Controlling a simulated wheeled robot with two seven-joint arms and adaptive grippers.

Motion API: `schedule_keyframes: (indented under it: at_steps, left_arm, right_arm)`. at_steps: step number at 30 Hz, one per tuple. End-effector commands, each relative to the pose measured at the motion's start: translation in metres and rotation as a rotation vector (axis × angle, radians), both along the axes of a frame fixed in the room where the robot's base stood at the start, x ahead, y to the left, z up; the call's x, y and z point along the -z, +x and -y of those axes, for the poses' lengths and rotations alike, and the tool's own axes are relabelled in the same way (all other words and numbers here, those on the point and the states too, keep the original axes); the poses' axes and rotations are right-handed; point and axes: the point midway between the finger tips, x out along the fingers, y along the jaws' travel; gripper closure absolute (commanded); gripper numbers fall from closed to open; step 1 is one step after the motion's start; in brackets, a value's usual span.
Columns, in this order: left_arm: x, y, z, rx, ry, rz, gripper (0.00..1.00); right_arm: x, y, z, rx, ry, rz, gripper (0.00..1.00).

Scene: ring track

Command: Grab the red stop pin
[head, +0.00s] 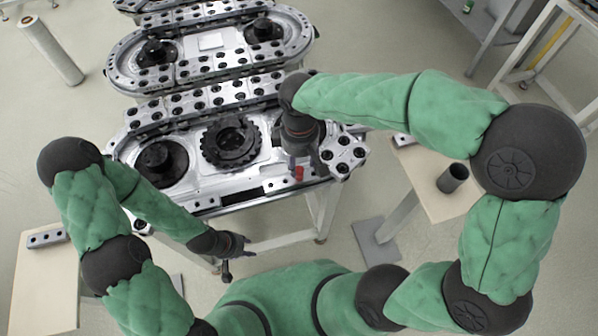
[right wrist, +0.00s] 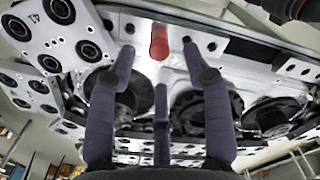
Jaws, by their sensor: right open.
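The red stop pin (head: 299,173) stands out at the front edge of the ring track (head: 225,200), right of its middle. In the right wrist view the red pin (right wrist: 159,42) shows near the top centre, with its end toward the camera. My right gripper (head: 298,160) is above and beside the pin in the head view. In the right wrist view its purple fingers (right wrist: 158,54) are spread, with the pin between and slightly beyond their tips. No contact shows. My left gripper (head: 236,246) is in front of the track, low and away from the pin; its finger opening is unclear.
A gear-like black ring (head: 231,143) and a round black hub (head: 162,163) sit on the track. A side table with a dark cup (head: 452,178) stands to the right. Another side table with a grey block (head: 47,238) stands to the left.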

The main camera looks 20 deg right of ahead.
Motion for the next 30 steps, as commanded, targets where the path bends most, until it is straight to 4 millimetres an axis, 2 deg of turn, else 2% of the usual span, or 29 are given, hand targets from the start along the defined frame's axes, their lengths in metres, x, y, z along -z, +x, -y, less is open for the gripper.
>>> schedule_keyframes:
  at_steps: [8, 18, 25, 26, 30]
  left_arm:
    - [0.006, 0.000, 0.000, 0.000, 0.000, 0.001, 0.60]
    - [0.025, 0.001, 0.000, 0.000, 0.000, 0.001, 0.60]
    - [0.024, 0.001, 0.000, 0.000, 0.000, 0.001, 0.60]
    - [0.024, 0.001, 0.000, 0.000, 0.000, 0.001, 0.60]
    - [0.024, 0.001, 0.000, 0.000, 0.000, 0.001, 0.60]
  right_arm:
    - [0.016, 0.000, 0.000, 0.000, 0.000, 0.000, 0.50]
    - [0.059, 0.003, 0.001, 0.000, 0.001, -0.001, 0.50]
    - [0.060, 0.003, 0.001, 0.000, 0.001, 0.001, 0.50]
    - [0.060, 0.003, 0.001, 0.000, 0.001, 0.001, 0.53]
    - [0.060, 0.003, 0.001, 0.000, 0.001, 0.001, 0.92]
